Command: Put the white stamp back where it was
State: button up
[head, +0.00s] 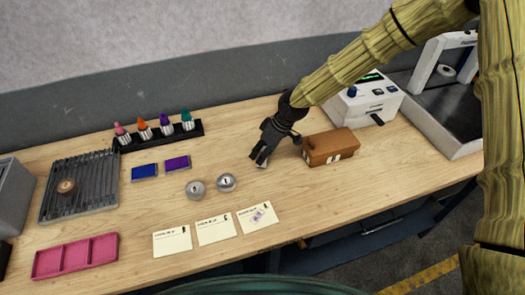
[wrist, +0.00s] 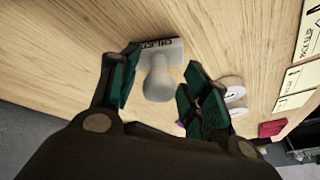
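The white stamp (wrist: 158,82) has a rounded pale handle and a flat base with dark lettering on its edge. It is on the bare wood of the bench in the wrist view. My gripper (wrist: 160,90) is open, with one dark green finger on each side of the stamp and a visible gap at the right finger. In the head view my gripper (head: 259,163) points down at the bench, left of a brown box, and hides most of the stamp (head: 262,166). A black rack (head: 198,130) at the back holds several stamps with coloured handles.
The brown box (head: 330,147) stands close on the right, before a white machine (head: 362,102). Two round metal pieces (head: 196,189) (head: 226,182), blue (head: 144,171) and purple (head: 177,163) pads, and cards (head: 215,229) lie left and in front. A pink tray (head: 75,256) is front left.

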jog(key=b+v, duration=0.3)
jog(key=v, duration=0.9)
jog(key=shift+a+r, duration=0.1)
jog(key=shift+r, duration=0.05)
dwell(0.5)
